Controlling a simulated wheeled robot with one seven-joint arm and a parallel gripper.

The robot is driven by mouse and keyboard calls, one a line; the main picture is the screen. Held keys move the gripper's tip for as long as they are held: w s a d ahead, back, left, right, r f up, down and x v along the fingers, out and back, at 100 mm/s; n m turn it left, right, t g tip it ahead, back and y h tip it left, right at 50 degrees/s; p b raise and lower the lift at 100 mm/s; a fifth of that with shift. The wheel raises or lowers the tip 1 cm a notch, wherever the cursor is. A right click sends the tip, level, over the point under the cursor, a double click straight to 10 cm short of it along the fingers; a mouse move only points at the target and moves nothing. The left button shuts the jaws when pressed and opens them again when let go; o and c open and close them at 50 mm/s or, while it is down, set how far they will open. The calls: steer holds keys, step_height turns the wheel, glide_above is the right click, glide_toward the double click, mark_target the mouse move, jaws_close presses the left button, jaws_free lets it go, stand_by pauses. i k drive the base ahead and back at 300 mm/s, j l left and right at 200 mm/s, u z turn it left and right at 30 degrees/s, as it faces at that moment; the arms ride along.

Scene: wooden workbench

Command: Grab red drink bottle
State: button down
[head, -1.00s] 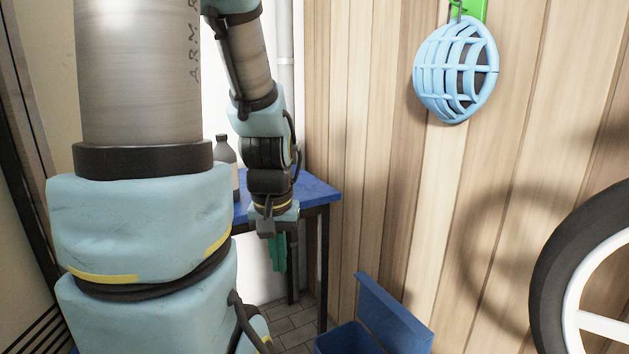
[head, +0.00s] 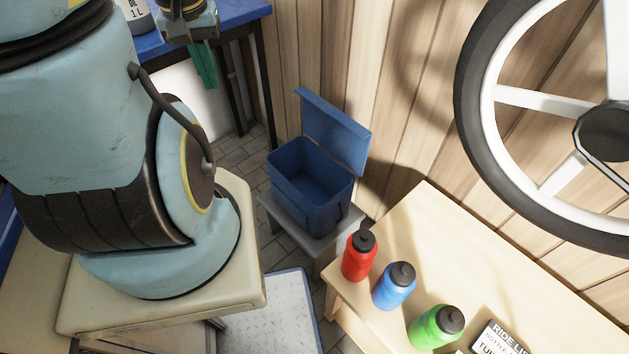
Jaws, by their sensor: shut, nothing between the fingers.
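The red drink bottle (head: 359,257) with a black cap stands upright near the left corner of the light wooden bench. A blue bottle (head: 394,287) stands just right of it, and a green bottle (head: 435,327) stands further right and nearer. My gripper (head: 190,38) is at the top left of the head view, in front of the blue table, far from the red bottle.
An open blue bin (head: 312,187) with its lid raised sits on a low grey stool (head: 272,211) between my arm and the bench. A dark sign (head: 500,338) lies on the bench. A blue table (head: 240,15) is at top left.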

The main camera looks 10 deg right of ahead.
mark_target(360, 249)
steer(key=j+z, duration=0.4)
steer(key=j, duration=0.2)
steer(key=j+z, duration=0.4)
steer(key=j, duration=0.25)
steer(key=k+j+z, duration=0.2)
steer(key=j+z, duration=0.2)
steer(key=j, duration=0.15)
